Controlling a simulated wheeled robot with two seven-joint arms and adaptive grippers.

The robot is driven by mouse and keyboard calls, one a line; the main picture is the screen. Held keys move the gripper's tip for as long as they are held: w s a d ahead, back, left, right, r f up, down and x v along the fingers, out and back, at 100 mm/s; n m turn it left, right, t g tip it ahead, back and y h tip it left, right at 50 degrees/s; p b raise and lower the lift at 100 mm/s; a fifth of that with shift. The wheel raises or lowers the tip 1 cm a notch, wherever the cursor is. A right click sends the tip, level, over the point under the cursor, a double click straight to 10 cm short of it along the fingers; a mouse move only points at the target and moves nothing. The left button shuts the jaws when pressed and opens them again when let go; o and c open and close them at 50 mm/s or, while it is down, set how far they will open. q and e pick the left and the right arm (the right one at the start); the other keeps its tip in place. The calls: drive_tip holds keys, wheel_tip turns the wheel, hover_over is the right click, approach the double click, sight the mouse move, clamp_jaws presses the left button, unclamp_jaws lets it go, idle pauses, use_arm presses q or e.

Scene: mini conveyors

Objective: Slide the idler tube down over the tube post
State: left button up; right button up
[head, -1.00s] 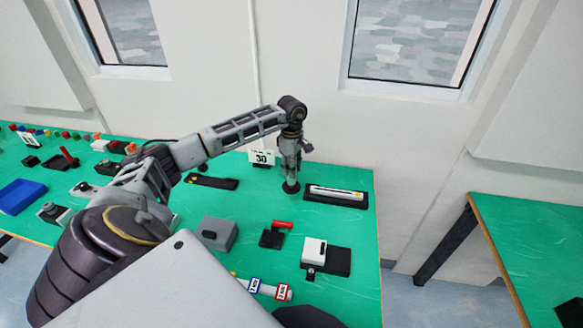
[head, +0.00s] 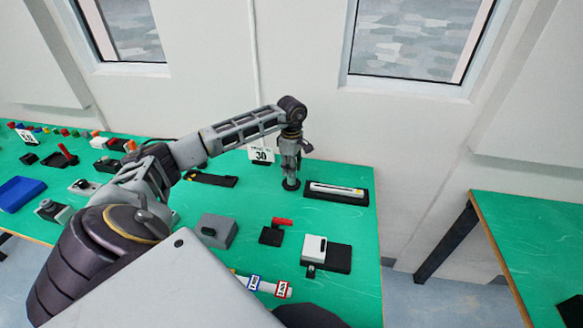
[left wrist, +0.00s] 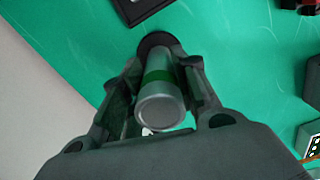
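The idler tube (left wrist: 160,98) is a grey cylinder with a green band, seen end-on in the left wrist view. My left gripper (left wrist: 162,75) has one finger on each side of it and looks shut on it. In the head view, my left gripper (head: 290,165) points down over a dark round base (head: 291,184) near the back of the green table. The tube stands roughly upright above that base, which also shows behind it in the left wrist view (left wrist: 155,42). The post is hidden, and I cannot tell how far the tube sits over it. My right gripper is not in view.
A black tray with a pale bar (head: 337,192) lies just right of the base. A number 30 sign (head: 261,155) stands behind left. A grey block (head: 216,230), a red-handled part (head: 282,221) and a black-and-white unit (head: 314,248) stand nearer. Bare table lies between them.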

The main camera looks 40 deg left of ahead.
use_arm(q)
drive_tip(key=o, duration=0.5)
drive_tip(key=shift+o, duration=0.2)
wheel_tip(320, 180, up, 12)
idle(0.7)
idle(1.0)
